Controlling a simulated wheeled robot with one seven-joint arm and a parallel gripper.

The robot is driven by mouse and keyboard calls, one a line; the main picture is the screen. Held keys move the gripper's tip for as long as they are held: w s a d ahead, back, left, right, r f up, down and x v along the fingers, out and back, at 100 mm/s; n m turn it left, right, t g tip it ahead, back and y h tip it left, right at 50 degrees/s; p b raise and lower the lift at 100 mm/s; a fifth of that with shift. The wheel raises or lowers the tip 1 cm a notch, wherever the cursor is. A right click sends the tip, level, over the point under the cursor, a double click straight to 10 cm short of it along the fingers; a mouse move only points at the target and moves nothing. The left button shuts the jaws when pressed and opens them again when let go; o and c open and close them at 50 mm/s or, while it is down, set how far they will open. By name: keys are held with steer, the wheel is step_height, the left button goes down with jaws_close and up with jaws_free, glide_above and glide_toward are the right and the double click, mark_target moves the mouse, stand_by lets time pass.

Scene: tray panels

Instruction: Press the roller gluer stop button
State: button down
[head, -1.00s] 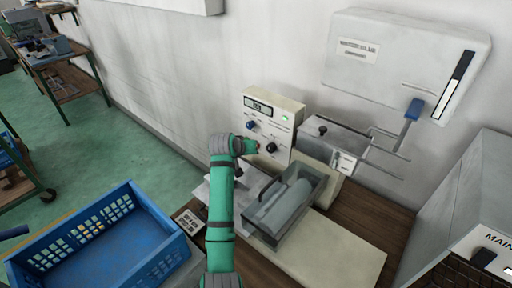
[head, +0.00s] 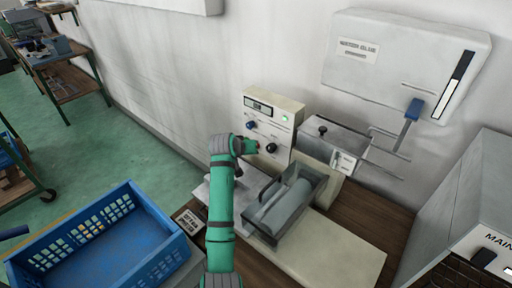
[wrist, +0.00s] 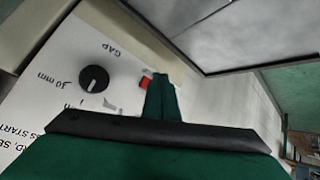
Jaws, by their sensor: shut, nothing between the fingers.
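A red button (wrist: 145,82) shows in the wrist view, beside the black knob (wrist: 93,78) marked GAP. My gripper (head: 255,147) is shut and empty, its tip at the panel's lower left. In the wrist view the fingertips (wrist: 161,82) overlap the right edge of the red button; I cannot tell whether they touch it.
An open tray with a grey roller (head: 287,207) sits just right of my arm. A metal box (head: 330,140) with rods is right of the panel. A blue crate (head: 170,238) stands at the left. A white wall tank (head: 400,60) hangs above; a grey cabinet (head: 470,200) stands right.

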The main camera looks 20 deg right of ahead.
steer(key=shift+d, duration=0.1)
steer(key=shift+w+d, duration=0.2)
steer(key=shift+d, duration=0.05)
steer(key=shift+w+d, duration=0.3)
steer(key=shift+d, duration=0.1)
stand_by(0.8)
stand_by(0.4)
steer(key=shift+s+a, duration=0.55)
steer(key=shift+a, duration=0.2)
steer(key=shift+s+a, duration=0.45)
steer(key=shift+a, duration=0.25)
steer(key=shift+s+a, duration=0.45)
steer(key=shift+a, duration=0.25)
steer(key=shift+s+a, duration=0.45)
steer(key=shift+a, duration=0.25)
steer(key=shift+a, duration=0.1)
